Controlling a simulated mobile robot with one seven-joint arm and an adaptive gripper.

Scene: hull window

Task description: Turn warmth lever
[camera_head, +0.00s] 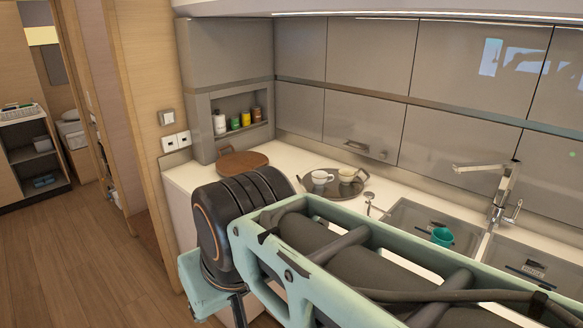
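A chrome faucet (505,185) stands behind the double sink at the right, its spout reaching left over the left basin. A small chrome lever (515,211) sticks out at the right side of the faucet's base. No marking shows whether it sets warmth, and its exact angle is too small to tell. My arm crosses the lower middle in front of the counter, bending down at its left end. My gripper is not clearly in view; the arm's end is below the frame or hidden behind its own links.
A teal cup (442,237) sits in the left sink basin (403,219). A dark tray (318,188) holds two light cups, with a spoon (370,206) beside it. A round wooden board (243,164) lies farther left. Grey cabinets hang above. Open wooden floor (90,260) lies at left.

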